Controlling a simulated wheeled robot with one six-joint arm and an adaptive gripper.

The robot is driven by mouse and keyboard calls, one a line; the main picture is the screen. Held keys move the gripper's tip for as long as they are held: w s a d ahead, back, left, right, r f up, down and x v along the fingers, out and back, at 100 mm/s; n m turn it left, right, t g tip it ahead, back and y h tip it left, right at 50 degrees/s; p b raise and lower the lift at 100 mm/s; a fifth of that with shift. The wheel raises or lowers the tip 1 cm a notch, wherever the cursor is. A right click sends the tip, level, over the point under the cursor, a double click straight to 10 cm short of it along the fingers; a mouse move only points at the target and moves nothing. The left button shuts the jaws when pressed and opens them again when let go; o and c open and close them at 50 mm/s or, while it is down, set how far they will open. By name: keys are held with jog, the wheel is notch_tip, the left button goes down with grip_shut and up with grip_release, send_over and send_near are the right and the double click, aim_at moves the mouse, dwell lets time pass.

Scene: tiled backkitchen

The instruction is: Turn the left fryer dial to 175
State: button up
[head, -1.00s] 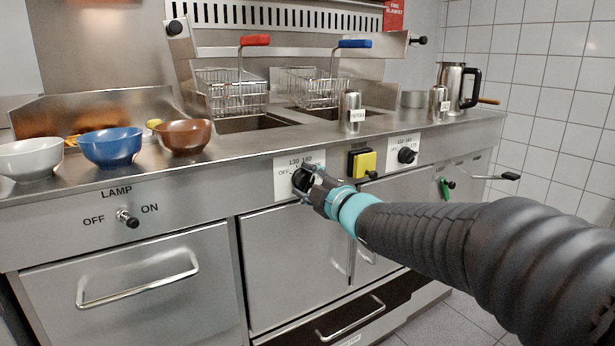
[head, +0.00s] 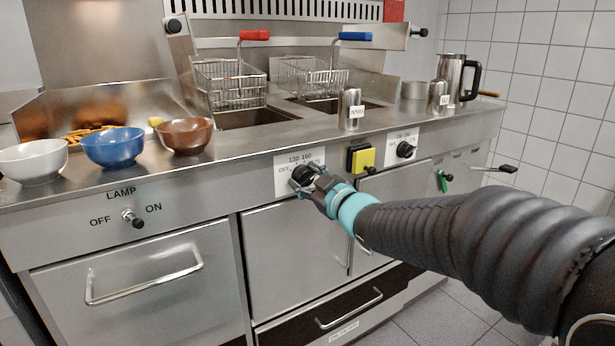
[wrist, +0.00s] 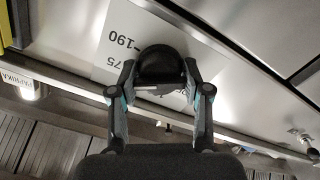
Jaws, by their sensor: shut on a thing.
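The left fryer dial (head: 301,174) is a black knob on a white label plate (head: 285,188) on the steel front, below the red-handled basket. My gripper (head: 312,180) is at the dial, its fingers shut on it. In the wrist view the dial (wrist: 160,66) sits between the two fingers of my gripper (wrist: 160,88), with "190" and part of "75" readable on the plate (wrist: 117,40). Which number the dial points to I cannot tell. The right fryer dial (head: 405,150) is a similar black knob on its own plate.
A yellow switch box (head: 363,158) sits between the two dials. A lamp knob (head: 133,218) is at the left, and a green-handled valve (head: 442,181) is at the right. Bowls, including a blue bowl (head: 113,147), and a steel shaker (head: 351,109) stand on the counter.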

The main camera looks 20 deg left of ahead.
dwell(0.4)
jog(key=o, duration=1.2)
jog(key=shift+a, duration=0.1)
jog(key=v, duration=1.2)
jog(key=shift+s, duration=0.1)
jog(key=shift+f, duration=0.1)
